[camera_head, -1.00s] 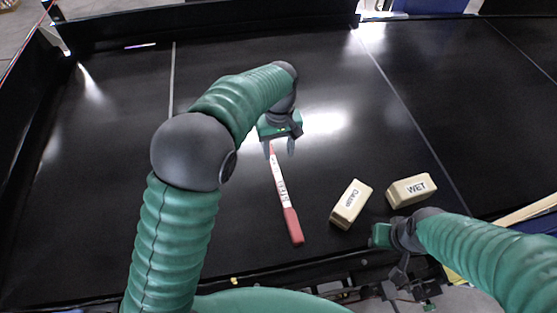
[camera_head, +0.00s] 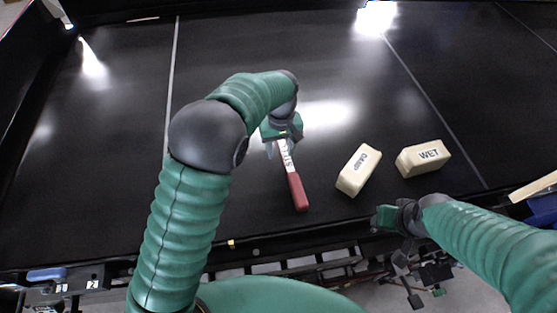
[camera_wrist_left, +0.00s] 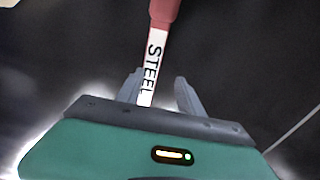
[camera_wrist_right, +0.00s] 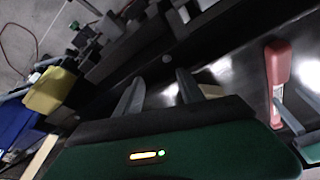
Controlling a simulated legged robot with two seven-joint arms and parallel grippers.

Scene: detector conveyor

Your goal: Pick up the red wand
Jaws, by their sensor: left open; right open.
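The red wand (camera_head: 298,190) lies on the black conveyor, with a red handle towards me and a white shaft marked STEEL. My left gripper (camera_head: 282,147) is open over the wand's far part and hides its far end. In the left wrist view the wand's white shaft (camera_wrist_left: 153,66) runs between the two open fingers (camera_wrist_left: 160,84); I cannot tell how high they are above it. My right gripper (camera_head: 385,216) is by the conveyor's near edge, its open, empty fingers showing in the right wrist view (camera_wrist_right: 158,85). The wand's red handle (camera_wrist_right: 278,62) also shows there.
A cream block marked CARD or similar (camera_head: 358,170) and a cream block marked WET (camera_head: 423,158) lie right of the wand. The conveyor's near rail (camera_head: 245,250) runs in front. The conveyor surface (camera_head: 90,190) on the left is clear.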

